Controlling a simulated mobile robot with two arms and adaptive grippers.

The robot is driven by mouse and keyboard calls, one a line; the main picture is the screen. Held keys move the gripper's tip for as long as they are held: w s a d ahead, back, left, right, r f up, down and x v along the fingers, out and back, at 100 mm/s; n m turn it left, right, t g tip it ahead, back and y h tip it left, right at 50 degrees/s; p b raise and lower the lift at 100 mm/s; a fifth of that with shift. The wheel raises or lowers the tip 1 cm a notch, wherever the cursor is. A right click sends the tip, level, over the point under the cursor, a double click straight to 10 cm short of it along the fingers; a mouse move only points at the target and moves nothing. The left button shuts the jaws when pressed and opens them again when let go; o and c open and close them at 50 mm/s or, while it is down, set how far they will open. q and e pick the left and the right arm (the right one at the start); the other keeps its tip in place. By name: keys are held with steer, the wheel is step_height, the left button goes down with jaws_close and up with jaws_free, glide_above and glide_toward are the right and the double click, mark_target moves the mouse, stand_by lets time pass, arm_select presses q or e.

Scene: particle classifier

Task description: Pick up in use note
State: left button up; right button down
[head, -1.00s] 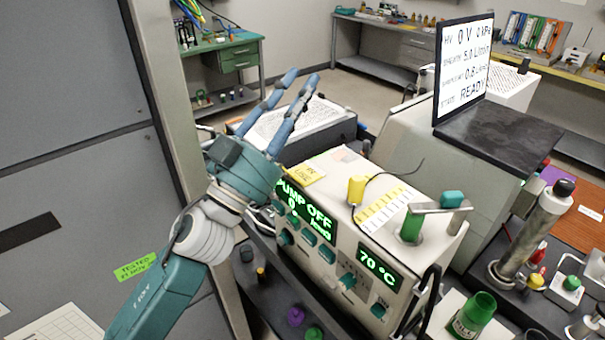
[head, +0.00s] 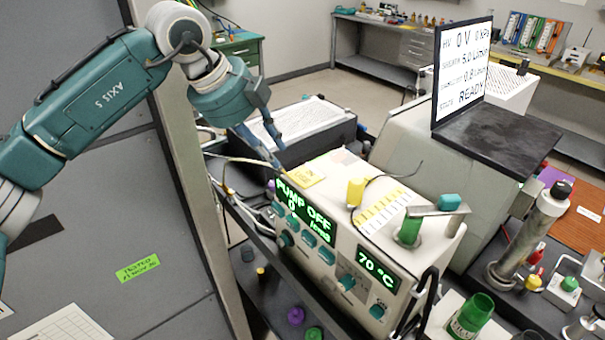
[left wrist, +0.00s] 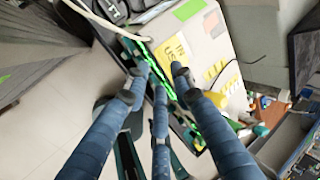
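The in use note (head: 309,177) is a small yellow paper with dark lettering. It lies on the top front left of the cream instrument (head: 340,200), by the "PUMP OFF" display. My left gripper (head: 279,164) reaches down from the upper left, with its fingertips just left of the note. In the left wrist view the note (left wrist: 177,52) lies between and beyond the spread fingers of my left gripper (left wrist: 160,80). The gripper is open and empty; whether a fingertip touches the note I cannot tell. My right gripper is not in view.
A dark box with a white top (head: 300,125) is behind. A monitor (head: 463,70) stands at the right. A grey cabinet fills the left.

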mark_target(304, 174)
arm_select(q)
steer(key=p+x, duration=0.3)
steer(key=x, duration=0.4)
steer(key=shift+s+d+f, duration=0.2)
steer(key=shift+s+f, duration=0.05)
steer(key=shift+f, duration=0.05)
steer(key=shift+r, duration=0.1)
jaws_close()
